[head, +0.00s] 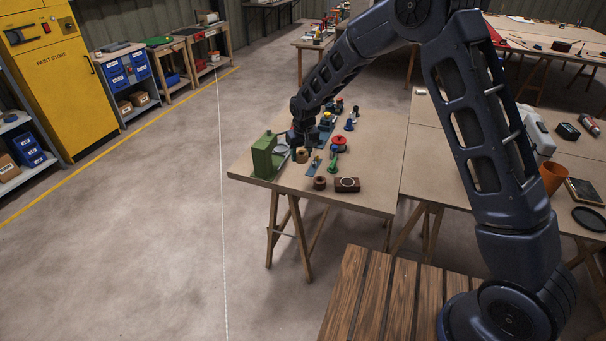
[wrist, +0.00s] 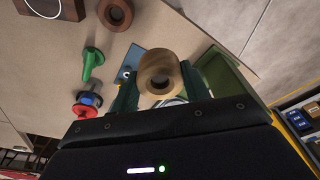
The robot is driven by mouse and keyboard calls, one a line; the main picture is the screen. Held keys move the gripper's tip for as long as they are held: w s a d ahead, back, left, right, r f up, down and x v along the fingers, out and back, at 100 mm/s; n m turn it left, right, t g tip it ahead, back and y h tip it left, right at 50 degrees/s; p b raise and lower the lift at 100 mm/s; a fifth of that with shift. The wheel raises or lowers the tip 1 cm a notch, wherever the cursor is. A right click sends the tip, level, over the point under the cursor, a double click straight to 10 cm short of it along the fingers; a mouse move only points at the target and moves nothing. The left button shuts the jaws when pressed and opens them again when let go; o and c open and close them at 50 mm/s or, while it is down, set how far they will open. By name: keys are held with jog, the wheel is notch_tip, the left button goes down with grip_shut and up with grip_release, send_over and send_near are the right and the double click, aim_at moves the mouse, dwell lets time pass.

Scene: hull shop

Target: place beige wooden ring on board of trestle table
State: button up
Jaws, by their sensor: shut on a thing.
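The beige wooden ring (wrist: 160,68) is between the two fingers of my gripper (wrist: 160,84) in the wrist view, its hole facing the camera. In the head view the beige ring (head: 302,156) shows just below my gripper (head: 301,145), beside the green box. My gripper is shut on the ring. The board of the trestle table (head: 372,190) lies beneath it, near the table's left end. I cannot tell whether the ring touches the board or hangs just above it.
A green box (head: 263,158) stands close left of my gripper. A dark brown ring (head: 320,183), a brown block (head: 347,185), a green piece (head: 333,161) and a red ring (head: 339,140) are nearby. The board's front right is clear.

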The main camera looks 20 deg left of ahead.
aim_at(301, 181)
notch_tip(301, 181, down, 11)
jog(key=shift+r, duration=0.15)
dwell(0.4)
jog(key=shift+f, duration=0.2)
jog(key=o, duration=1)
jog(key=shift+r, duration=0.1)
jog(key=r, duration=0.4)
jog(key=s+d+r, duration=0.1)
jog(key=r, duration=0.7)
jog(key=shift+s+d, duration=0.15)
